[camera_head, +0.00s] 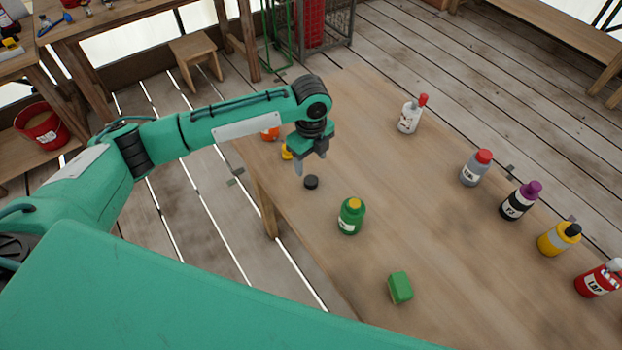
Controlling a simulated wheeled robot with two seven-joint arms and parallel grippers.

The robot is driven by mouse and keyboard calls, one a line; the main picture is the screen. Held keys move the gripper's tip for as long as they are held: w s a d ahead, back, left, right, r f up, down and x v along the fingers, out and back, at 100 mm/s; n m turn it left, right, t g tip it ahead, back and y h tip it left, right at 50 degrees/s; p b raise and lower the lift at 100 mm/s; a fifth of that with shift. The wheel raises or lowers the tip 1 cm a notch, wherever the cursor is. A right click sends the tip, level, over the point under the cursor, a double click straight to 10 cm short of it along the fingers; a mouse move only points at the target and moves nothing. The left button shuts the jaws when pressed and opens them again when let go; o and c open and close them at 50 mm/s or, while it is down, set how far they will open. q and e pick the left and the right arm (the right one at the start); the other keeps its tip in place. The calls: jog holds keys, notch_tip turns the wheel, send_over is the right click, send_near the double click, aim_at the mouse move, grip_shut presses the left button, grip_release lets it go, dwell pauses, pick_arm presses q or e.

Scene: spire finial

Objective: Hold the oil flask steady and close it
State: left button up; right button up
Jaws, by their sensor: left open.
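Several bottles stand on the wooden table (335,110), and I cannot tell by label which is the oil flask. A green bottle (351,218) with a yellow top stands near the middle, a white label on its side. A loose black cap (311,182) lies on the table behind and left of it. My left gripper (311,164) is open, pointing down just above and behind the black cap, with nothing between its fingers. An orange object (270,134) and a small yellow object (286,153) are partly hidden by my left arm. My right gripper is out of view.
A green block (400,288) lies at the front. Along the right stand a white bottle (409,118), a grey bottle (474,170), a black-and-white bottle (517,203), a yellow bottle (556,240) and a red bottle (594,281).

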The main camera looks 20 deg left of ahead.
aim_at(311, 180)
pick_arm(q)
notch_tip(311, 180, down, 3)
jog(key=shift+f, duration=0.25)
jog(key=shift+w+f+p, duration=0.15)
jog(key=shift+f+p, duration=0.3)
jog(key=shift+f, duration=0.9)
jog(key=shift+w+f+p, duration=0.1)
jog(key=shift+f+p, duration=0.35)
jog(key=shift+f, duration=0.85)
jog(key=shift+c, duration=0.4)
jog(key=c, duration=1)
